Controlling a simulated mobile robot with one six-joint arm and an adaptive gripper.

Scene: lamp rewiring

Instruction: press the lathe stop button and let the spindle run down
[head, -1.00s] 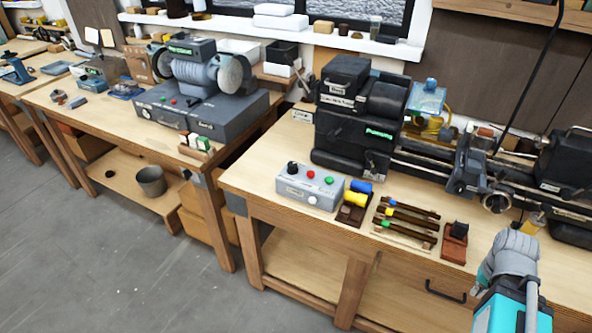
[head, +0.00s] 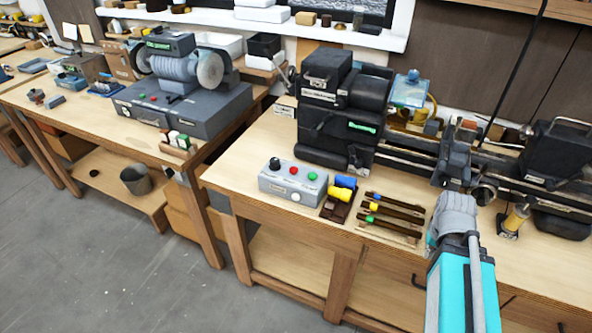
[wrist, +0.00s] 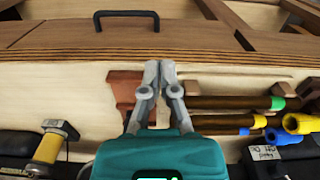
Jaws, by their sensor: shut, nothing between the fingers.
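The grey lathe control box (head: 290,190) stands near the front left of the lathe bench. It carries a black knob (head: 274,163), a red button (head: 293,170) and a green button (head: 311,177). The dark lathe (head: 340,110) stands behind it with a lit green label; whether its spindle turns cannot be told. My gripper (wrist: 160,70) shows in the wrist view with its grey fingertips together and empty, over the bench's front strip. In the head view my arm reaches over the bench right of the box, apart from it. The box is outside the wrist view.
Yellow and blue spools (head: 341,189) and a rack of tools with coloured ends (head: 392,217) lie between the box and my arm. A brown block (wrist: 125,88) is beside my fingers. A drawer handle (wrist: 126,14) is on the bench front. An oiler (head: 515,219) stands right.

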